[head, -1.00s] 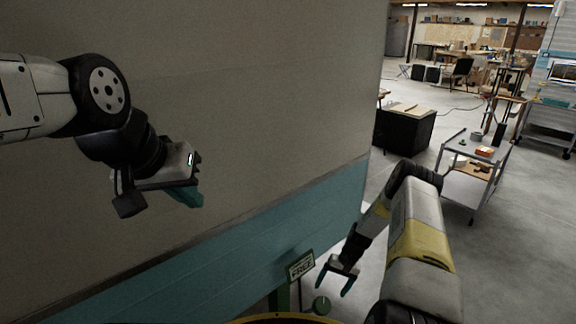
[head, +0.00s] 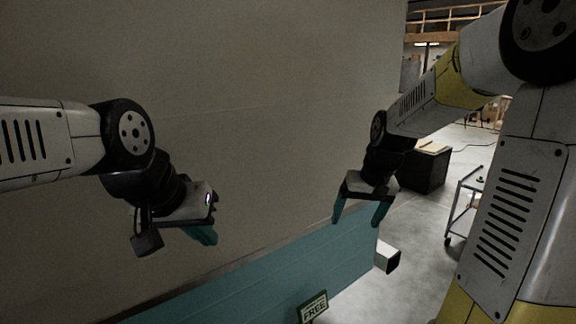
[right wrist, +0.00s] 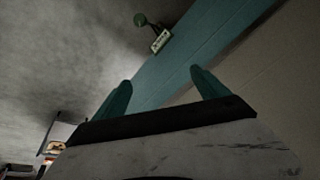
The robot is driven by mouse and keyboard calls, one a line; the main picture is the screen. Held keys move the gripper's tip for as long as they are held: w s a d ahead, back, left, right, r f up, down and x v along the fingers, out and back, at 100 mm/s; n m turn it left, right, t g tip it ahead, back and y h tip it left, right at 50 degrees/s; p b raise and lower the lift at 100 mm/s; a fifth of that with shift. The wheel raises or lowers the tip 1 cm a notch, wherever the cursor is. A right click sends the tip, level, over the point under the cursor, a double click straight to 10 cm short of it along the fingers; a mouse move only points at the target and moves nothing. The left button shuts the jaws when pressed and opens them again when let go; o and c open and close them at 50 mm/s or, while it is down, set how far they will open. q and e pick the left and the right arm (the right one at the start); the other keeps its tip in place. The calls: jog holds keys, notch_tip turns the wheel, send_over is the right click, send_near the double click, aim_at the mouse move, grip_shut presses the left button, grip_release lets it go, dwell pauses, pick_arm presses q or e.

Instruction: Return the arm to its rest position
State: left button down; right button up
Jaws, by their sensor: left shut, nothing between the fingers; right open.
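My left gripper (head: 205,238) is at the left of the head view, in front of the bare wall. It is shut, with its teal fingers together and nothing in them. My right gripper (head: 358,222) is raised near the middle of the head view and points down, its two teal fingers spread apart and empty. In the right wrist view the right gripper (right wrist: 160,79) also shows open, with nothing between the fingers. My right arm is bent and fills much of the right side of the head view.
A beige wall (head: 260,100) with a teal lower band (head: 250,275) stands ahead. A small FREE sign (head: 313,307) is low in front of it. A white box-like thing (head: 387,257), a black cabinet (head: 425,168) and a cart (head: 463,205) are at right.

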jog(key=s+a+r+t, duration=0.1)
jog(key=s+r, duration=0.2)
jog(key=s, duration=0.6)
jog(key=s+a+r+t, duration=0.1)
jog(key=s+r, duration=0.3)
jog(key=s, duration=0.5)
jog(key=shift+a+r+t+y, duration=0.3)
jog(key=shift+a+t, duration=0.1)
jog(key=shift+t, duration=0.1)
jog(key=shift+s, duration=0.1)
